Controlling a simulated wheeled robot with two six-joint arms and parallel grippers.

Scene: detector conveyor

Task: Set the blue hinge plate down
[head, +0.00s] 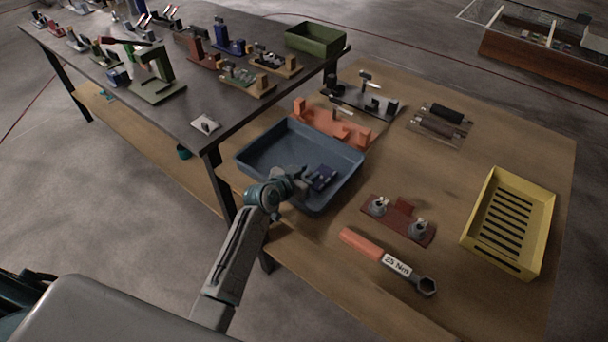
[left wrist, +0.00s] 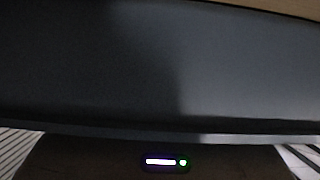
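The blue hinge plate (head: 322,178) is a small dark blue piece at the fingertips of my left gripper (head: 307,178), over the right part of the blue tray (head: 257,150). It looks slightly tilted. I cannot tell whether it touches the tray floor or whether the fingers are closed on it. The left wrist view shows a broad dark blue-grey surface (left wrist: 150,65), a dark band below it with a small white and green light, and striped parts in both lower corners. The plate is not clearly recognisable there. My right gripper is not in view.
An orange fixture (head: 335,125) stands behind the tray. A red plate (head: 402,217) with grey knobs and an orange-handled wrench (head: 385,260) lie to the right. A yellow slotted crate (head: 508,222) stands at far right. Bare wood separates them.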

